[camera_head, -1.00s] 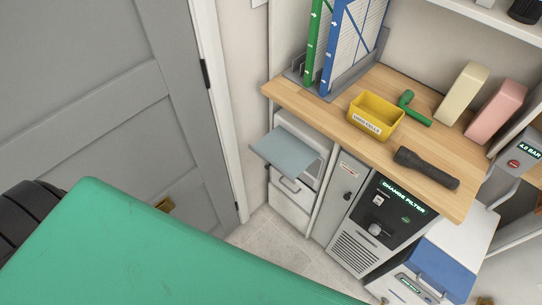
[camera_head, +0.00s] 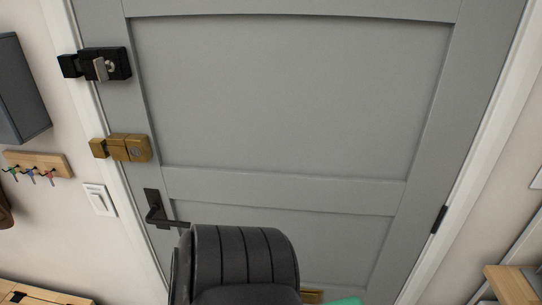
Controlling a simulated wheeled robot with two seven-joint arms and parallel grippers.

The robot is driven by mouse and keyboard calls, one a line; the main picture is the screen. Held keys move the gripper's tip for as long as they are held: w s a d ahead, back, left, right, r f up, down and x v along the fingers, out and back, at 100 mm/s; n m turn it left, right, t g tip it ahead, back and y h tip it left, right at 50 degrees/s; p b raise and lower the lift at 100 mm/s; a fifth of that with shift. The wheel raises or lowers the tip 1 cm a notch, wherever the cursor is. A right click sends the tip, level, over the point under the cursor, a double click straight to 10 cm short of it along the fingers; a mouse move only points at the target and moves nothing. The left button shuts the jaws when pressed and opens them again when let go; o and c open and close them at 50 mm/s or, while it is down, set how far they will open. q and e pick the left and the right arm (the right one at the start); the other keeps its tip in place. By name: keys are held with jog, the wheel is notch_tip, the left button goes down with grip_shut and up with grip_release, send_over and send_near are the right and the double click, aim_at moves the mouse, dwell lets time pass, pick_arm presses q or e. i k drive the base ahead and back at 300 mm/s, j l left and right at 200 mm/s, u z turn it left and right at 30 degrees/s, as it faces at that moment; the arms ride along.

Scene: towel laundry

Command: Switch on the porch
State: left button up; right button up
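A white wall switch (camera_head: 99,199) with what look like two rockers is on the wall at the left, beside the door frame and below the brass lock. I cannot tell which way its rockers are set, and no label on it is readable. Neither of my grippers is in view.
A grey panelled door (camera_head: 290,95) fills the middle and looks closed. It has a black lock (camera_head: 105,66), a brass lock (camera_head: 127,148) and a black handle (camera_head: 155,208). A key rack (camera_head: 38,164) hangs left. A black ribbed seat-like shape (camera_head: 245,255) stands before the door.

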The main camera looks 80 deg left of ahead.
aim_at(99, 202)
jog(key=u, duration=3.7)
